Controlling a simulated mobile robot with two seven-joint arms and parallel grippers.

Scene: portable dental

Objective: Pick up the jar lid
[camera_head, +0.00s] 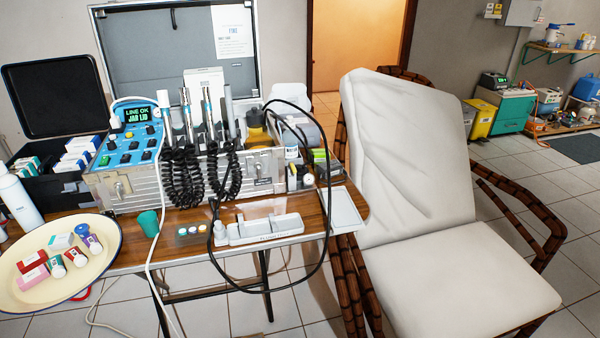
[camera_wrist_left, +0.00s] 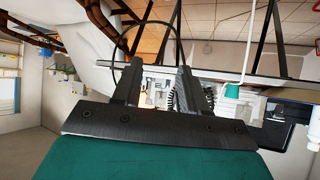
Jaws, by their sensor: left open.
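I cannot single out the jar lid for certain. An amber jar (camera_head: 257,134) with a dark top stands at the right end of the dental unit, partly hidden by black cables. Neither gripper shows in the head view.
A cream tray (camera_head: 25,297) with small boxes and bottles is at left. A white cable and a black cable loop hang over this edge. A reclining chair (camera_head: 410,170) stands right.

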